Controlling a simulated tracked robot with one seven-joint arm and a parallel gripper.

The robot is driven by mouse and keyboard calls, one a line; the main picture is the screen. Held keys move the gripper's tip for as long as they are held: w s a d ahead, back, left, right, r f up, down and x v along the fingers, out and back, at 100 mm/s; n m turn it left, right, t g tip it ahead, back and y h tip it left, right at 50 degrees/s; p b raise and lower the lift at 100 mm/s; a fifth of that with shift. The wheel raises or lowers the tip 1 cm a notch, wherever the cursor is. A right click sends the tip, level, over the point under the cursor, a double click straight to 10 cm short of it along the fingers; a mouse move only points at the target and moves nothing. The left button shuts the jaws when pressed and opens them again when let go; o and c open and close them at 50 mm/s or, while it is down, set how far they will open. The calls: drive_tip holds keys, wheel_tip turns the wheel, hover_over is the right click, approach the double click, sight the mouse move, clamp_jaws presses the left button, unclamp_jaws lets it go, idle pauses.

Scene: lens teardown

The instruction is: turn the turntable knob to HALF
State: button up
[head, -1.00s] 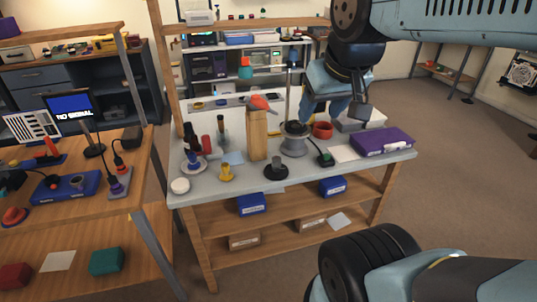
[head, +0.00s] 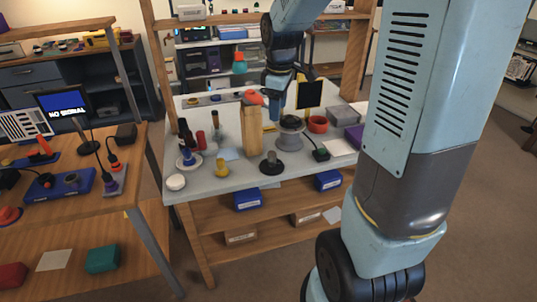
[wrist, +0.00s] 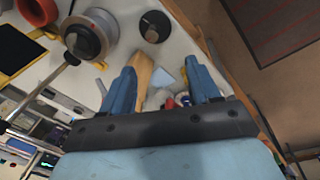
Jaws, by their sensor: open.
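A grey round pedestal with a dark top (head: 290,137), perhaps the turntable, stands on the grey bench; it also shows in the wrist view (wrist: 86,40). A black disc with a raised knob (head: 271,165) sits in front of it, and appears at the top of the wrist view (wrist: 155,27). I cannot tell which of these carries the turntable knob, and no HALF mark is readable. My gripper (head: 277,114) is above the bench behind the wooden post. In the wrist view my gripper (wrist: 160,68) is open, its blue fingers apart with nothing held.
A wooden post (head: 251,130) with a red-orange item on top stands close to my gripper. Several bottles stand left.

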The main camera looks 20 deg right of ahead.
sight(271, 153)
drive_tip(key=w+f+n, duration=0.1)
drive_tip(key=w+f, duration=0.1)
drive_tip(key=f, duration=0.5)
drive_tip(key=w+f+n+g, duration=0.1)
drive_tip(key=w+f, duration=0.1)
drive_tip(key=f, duration=0.6)
drive_tip(key=w+f+n, duration=0.2)
drive_tip(key=f, duration=0.5)
drive_tip(key=shift+f, duration=0.4)
